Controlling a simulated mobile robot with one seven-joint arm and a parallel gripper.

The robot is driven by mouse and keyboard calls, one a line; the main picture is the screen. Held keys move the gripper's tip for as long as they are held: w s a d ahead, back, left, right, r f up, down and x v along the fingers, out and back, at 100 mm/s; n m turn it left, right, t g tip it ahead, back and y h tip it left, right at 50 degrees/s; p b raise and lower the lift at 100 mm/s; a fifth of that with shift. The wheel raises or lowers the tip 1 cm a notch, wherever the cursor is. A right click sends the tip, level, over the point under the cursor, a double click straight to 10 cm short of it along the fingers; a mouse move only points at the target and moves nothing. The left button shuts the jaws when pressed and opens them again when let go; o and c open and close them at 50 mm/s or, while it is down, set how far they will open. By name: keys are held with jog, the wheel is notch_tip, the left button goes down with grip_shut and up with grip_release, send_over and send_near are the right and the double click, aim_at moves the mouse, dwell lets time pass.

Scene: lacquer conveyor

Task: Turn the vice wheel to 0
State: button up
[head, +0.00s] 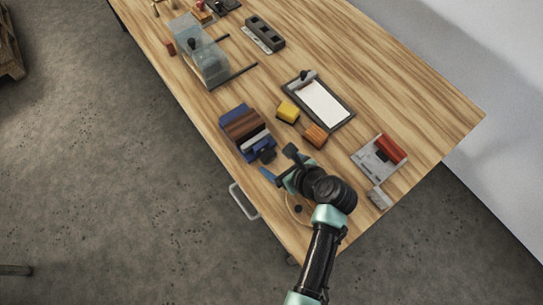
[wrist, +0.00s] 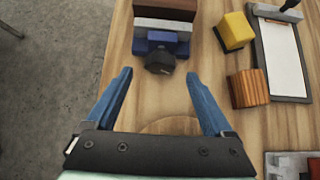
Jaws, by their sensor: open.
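The blue vice (head: 237,118) stands near the left table edge, with a brown wooden block (head: 242,125) between its jaws. Its black wheel (head: 267,156) is on the vice's near end; it also shows at the top centre of the wrist view (wrist: 160,62). Any number or mark on the wheel is too small to read. My gripper (head: 278,163) is open and empty, with blue fingers. In the wrist view the fingertips (wrist: 158,76) are spread wide to either side of the wheel and just short of it, apart from it.
A yellow block (head: 288,111), an orange-brown block (head: 315,135) and a clipboard (head: 324,103) lie right of the vice. A grey plate with a red part (head: 380,156) is further right. A round wooden disc (wrist: 172,126) lies under my gripper. A clear box (head: 201,58) stands farther back.

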aim_at(271, 159)
jog(key=shift+x, duration=2.2)
jog(key=c, duration=1.4)
